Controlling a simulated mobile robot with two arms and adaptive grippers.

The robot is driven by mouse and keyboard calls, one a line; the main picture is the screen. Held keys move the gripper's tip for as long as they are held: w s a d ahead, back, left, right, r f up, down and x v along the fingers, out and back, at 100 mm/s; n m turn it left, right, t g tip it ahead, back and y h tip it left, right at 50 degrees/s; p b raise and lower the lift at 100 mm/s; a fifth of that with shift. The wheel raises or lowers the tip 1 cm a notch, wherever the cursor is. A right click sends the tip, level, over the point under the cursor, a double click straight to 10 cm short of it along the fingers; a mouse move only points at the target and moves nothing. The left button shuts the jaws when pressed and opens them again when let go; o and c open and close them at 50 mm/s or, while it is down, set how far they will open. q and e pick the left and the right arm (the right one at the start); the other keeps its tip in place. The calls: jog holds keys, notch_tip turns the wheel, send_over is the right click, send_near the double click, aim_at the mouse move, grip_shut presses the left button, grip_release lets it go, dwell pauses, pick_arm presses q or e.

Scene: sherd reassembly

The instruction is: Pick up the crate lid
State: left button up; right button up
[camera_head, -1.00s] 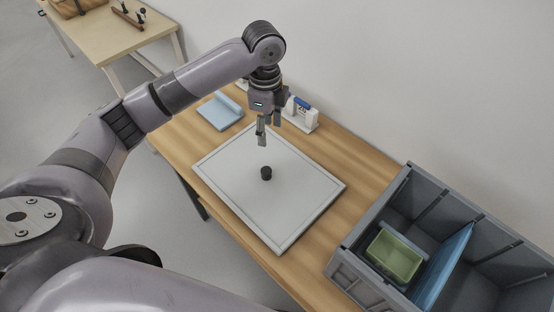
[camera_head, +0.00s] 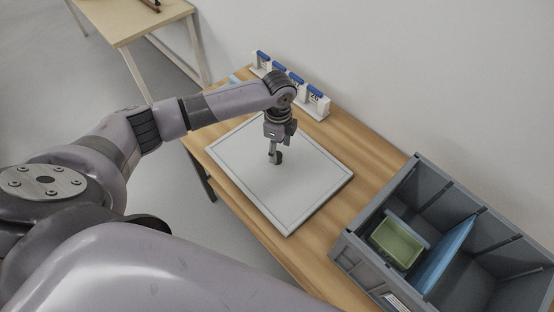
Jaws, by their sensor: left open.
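The crate lid (camera_head: 305,185) is a flat, pale grey rectangle with a raised rim, lying on the wooden table. A dark round knob (camera_head: 278,157) stands near its middle, partly hidden by my gripper. My left gripper (camera_head: 274,157) points down right at the knob, with its fingers open. I cannot tell whether the fingers touch the knob. My right gripper does not show.
A grey crate (camera_head: 345,250) stands at the right with a green tray (camera_head: 397,243) and a blue divider (camera_head: 444,258) inside. A white rack with blue-topped pieces (camera_head: 318,104) stands along the wall. Another table (camera_head: 128,22) is at the upper left.

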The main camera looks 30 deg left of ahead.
aim_at(278, 154)
pick_arm(q)
jog(key=shift+s+f, duration=0.1)
jog(key=shift+f, duration=1.45)
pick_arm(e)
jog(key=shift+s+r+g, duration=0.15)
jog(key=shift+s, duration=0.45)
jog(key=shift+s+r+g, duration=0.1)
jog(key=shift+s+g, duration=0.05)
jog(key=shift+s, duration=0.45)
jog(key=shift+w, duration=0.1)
pick_arm(q)
jog(key=c, duration=0.4)
grip_shut()
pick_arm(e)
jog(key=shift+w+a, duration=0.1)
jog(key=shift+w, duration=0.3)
